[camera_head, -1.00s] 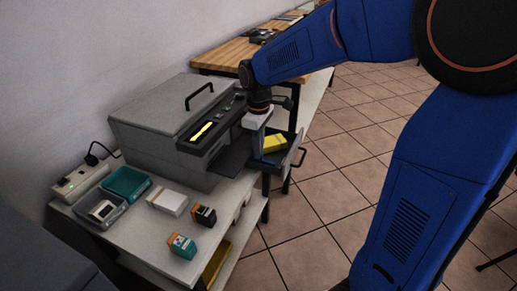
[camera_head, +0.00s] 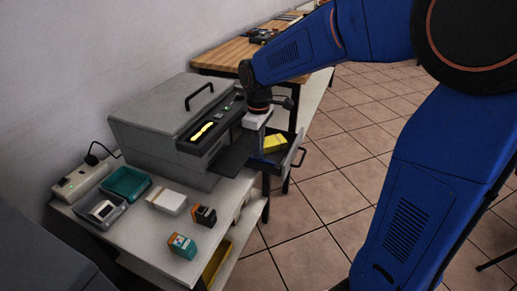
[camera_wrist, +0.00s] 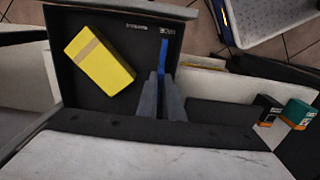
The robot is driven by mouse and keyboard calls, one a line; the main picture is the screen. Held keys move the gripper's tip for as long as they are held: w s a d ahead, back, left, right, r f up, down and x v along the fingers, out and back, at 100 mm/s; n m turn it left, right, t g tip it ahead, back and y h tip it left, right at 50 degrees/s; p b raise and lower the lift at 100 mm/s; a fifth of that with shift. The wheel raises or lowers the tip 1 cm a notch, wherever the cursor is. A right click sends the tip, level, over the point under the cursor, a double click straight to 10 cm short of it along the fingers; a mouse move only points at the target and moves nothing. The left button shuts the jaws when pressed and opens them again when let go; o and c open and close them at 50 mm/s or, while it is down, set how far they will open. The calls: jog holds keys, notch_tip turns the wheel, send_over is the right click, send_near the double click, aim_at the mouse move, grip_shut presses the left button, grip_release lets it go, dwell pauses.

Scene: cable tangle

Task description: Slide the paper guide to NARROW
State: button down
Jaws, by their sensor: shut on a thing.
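The paper guide (camera_wrist: 164,55) is a thin blue upright strip in the open dark paper tray (camera_wrist: 84,20) of the grey printer (camera_head: 160,125). My gripper (camera_wrist: 161,82) reaches down into the tray, its two grey fingers close together on the guide. Small pale labels on the tray floor lie near the guide's far end, too small to read surely. A yellow block (camera_wrist: 100,58) lies in the tray to the left of the guide in the wrist view. In the head view my gripper (camera_head: 257,143) is over the tray and largely hides the guide.
On the table in front of the printer are a white box (camera_head: 166,200), a black cartridge (camera_head: 204,216) and an orange-and-teal cartridge (camera_head: 182,246). A teal bin (camera_head: 126,182) and a power strip (camera_head: 82,180) stand to the left. The floor right of the tray is clear.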

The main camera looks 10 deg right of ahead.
jog(key=shift+w+d+r, duration=0.1)
jog(key=shift+w+d, duration=0.5)
jog(key=shift+w, duration=0.25)
jog(key=shift+w+d+f, duration=0.1)
jog(key=shift+w+d, duration=0.45)
jog(key=shift+w, duration=0.25)
jog(key=shift+w+d+r, duration=0.1)
jog(key=shift+w+d, duration=0.5)
jog(key=shift+w, duration=0.25)
jog(key=c, duration=1.9)
grip_release()
jog(key=shift+d, duration=0.1)
jog(key=shift+o, duration=0.2)
notch_tip(320, 180, up, 17)
jog(key=shift+r, duration=0.15)
